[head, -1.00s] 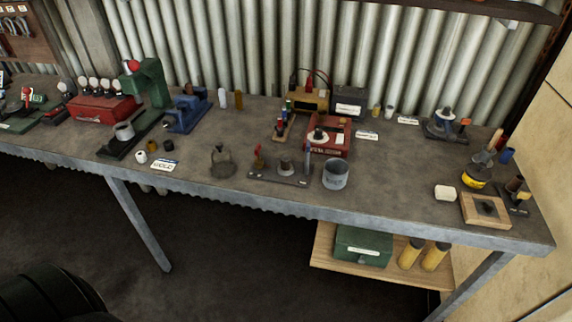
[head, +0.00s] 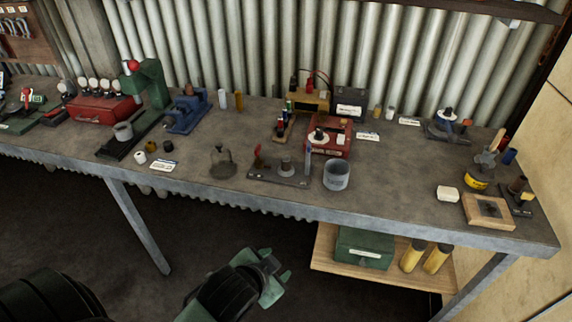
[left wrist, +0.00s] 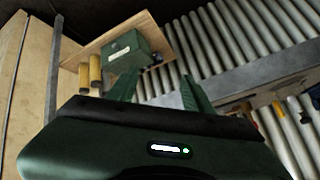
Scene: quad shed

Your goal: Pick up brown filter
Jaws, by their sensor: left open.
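A small brown cylinder (head: 238,100) stands upright at the back of the workbench (head: 420,170), beside a white one (head: 222,98). A tan cylinder (head: 377,111) stands further right, and a small brownish piece (head: 153,160) lies behind a label at the front left. I cannot tell for certain which of these is the brown filter. My left gripper (head: 279,266) is below and in front of the bench's front edge, apart from all of them. In the left wrist view its fingers (left wrist: 160,82) are spread with nothing between them. My right gripper is not in view.
The bench's front edge lies between my left gripper and the bench top. A grey cup (head: 337,175), a metal fixture (head: 280,172) and a red device (head: 329,148) stand mid-bench. A lower shelf (head: 325,250) holds a green box (head: 364,248) and two yellow cylinders.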

